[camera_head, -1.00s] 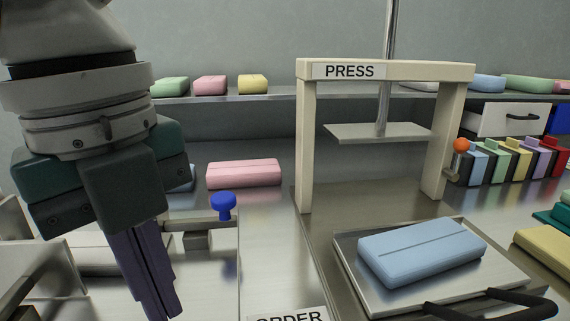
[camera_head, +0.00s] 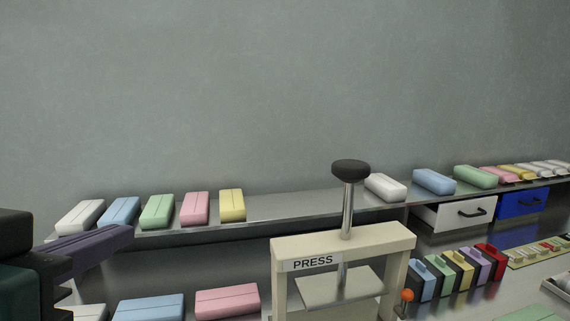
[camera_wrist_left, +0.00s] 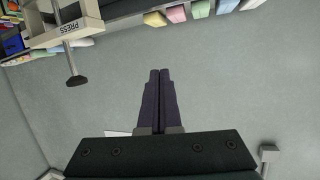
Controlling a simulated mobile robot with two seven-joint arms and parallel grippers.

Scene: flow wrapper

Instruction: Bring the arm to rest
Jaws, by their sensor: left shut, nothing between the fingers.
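My left gripper (camera_head: 88,246) comes in at the left edge of the head view, its purple fingers pointing right in front of the shelf's left end. In the left wrist view the two fingers (camera_wrist_left: 160,72) lie together, shut and empty, against the grey wall. The fingers look clear of the wrapped packs, though their distance from the shelf is hard to judge. The rest of the left arm is mostly out of frame. My right gripper does not show in either view.
The cream press (camera_head: 345,245) with its black knob (camera_head: 350,170) stands at centre right. A shelf (camera_head: 290,209) carries several wrapped packs, with more packs below. White (camera_head: 452,214) and blue (camera_head: 521,203) drawers sit at right. The wall (camera_head: 280,90) above is bare.

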